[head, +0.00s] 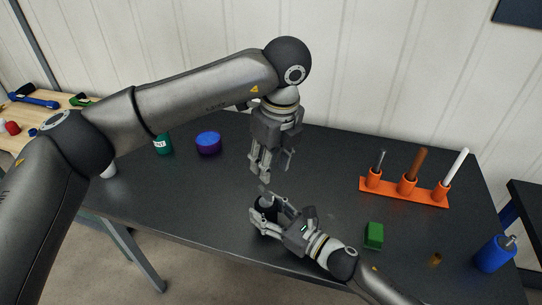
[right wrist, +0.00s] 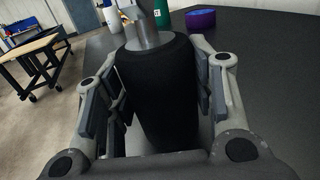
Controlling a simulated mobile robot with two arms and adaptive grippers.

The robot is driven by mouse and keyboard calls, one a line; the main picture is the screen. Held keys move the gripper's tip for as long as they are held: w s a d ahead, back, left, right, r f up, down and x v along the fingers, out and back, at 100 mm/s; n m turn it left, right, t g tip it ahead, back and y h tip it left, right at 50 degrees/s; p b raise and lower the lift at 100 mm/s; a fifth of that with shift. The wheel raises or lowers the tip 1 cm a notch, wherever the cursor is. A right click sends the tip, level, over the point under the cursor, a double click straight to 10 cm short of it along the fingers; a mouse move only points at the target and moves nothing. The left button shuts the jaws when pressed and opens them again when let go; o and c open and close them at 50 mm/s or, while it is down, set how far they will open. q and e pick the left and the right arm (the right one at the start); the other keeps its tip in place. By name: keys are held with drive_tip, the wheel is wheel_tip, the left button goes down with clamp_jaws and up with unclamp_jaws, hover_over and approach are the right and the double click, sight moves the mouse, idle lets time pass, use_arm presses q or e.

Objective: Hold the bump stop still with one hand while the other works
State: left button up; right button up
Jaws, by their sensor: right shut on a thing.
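The bump stop (right wrist: 160,90) is a black, upright cylinder with a grey metal piece (right wrist: 148,28) on top in the right wrist view. My right gripper (head: 266,212) is shut on it near the table's front edge, with a finger on each side. In the head view the bump stop (head: 265,201) is small and partly hidden by the fingers. My left gripper (head: 272,165) points down just above and behind it. Its fingers look spread, with nothing visible between them. The left gripper does not clearly show in the right wrist view.
An orange rack (head: 392,190) with three rods stands at the right. A green block (head: 374,235), small brown piece (head: 435,260) and blue bottle (head: 494,254) are nearer. A blue-purple disc (head: 208,143) and green bottle (head: 162,144) stand left. The dark tabletop between is mostly clear.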

sight(266, 190)
use_arm(q)
drive_tip(key=f, duration=0.7)
drive_tip(key=w+a+f, duration=0.1)
drive_tip(key=f, duration=0.2)
drive_tip(key=shift+w+f, duration=0.1)
drive_tip(key=shift+f, duration=0.2)
clamp_jaws()
